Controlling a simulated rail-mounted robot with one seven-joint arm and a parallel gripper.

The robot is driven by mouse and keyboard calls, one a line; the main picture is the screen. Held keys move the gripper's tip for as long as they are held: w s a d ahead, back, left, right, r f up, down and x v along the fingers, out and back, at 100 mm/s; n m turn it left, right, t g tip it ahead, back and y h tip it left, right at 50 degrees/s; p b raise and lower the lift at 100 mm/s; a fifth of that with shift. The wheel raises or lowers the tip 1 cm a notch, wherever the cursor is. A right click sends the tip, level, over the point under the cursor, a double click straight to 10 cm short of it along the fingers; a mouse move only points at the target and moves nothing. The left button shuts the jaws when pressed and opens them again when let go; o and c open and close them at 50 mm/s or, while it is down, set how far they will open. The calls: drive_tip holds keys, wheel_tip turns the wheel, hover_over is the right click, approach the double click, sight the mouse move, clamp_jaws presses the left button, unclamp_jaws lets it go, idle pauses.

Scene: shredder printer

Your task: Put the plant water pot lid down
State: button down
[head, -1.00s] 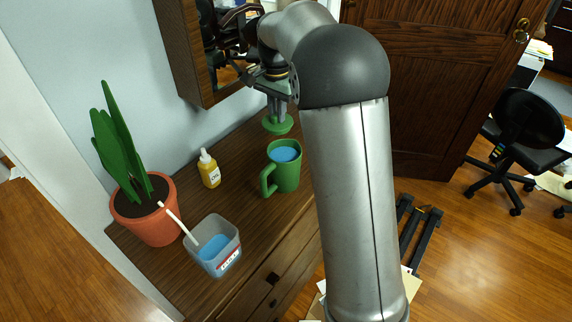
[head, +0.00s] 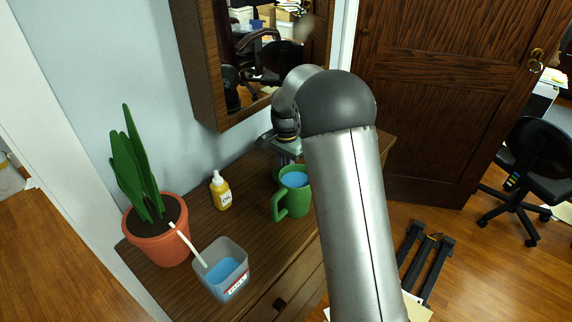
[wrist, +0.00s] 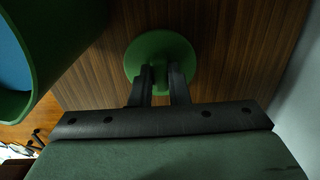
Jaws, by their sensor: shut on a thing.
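The plant water pot lid (wrist: 160,50) is a green disc, seen from above in the wrist view close to the wooden top. My gripper (wrist: 160,88) is shut on its knob. Whether the lid touches the wood I cannot tell. The green plant water pot (head: 293,194), open and holding blue water, stands on the dresser with its handle to the left. It also shows at the left edge of the wrist view (wrist: 52,62), beside the lid. In the head view my gripper (head: 287,160) is low behind the pot, which mostly hides the lid.
A yellow oil bottle (head: 221,193), a clear tub (head: 232,288) with blue liquid and a plant in a terracotta pot (head: 158,246) stand left on the dresser top (head: 236,232). A mirror cabinet (head: 207,70) hangs close above my gripper.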

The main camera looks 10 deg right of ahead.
drive_tip(key=shift+f, duration=0.2)
drive_tip(key=c, duration=1.4)
unclamp_jaws()
wheel_tip(320, 180, up, 12)
drive_tip(key=s+r+n, duration=0.2)
drive_tip(key=s+n, duration=0.3)
drive_tip(key=s, duration=1.1)
drive_tip(key=s+f+n, duration=0.2)
drive_tip(key=s, duration=0.4)
drive_tip(key=s+a+f+n, duration=0.1)
drive_tip(key=s+f+n, duration=0.1)
drive_tip(key=s, duration=0.4)
drive_tip(key=s+f+n, duration=0.1)
drive_tip(key=s+f, duration=0.2)
drive_tip(key=s, duration=0.4)
drive_tip(key=shift+a+f+n, duration=0.1)
drive_tip(key=shift+a+n, duration=0.1)
drive_tip(key=shift+n, duration=0.2)
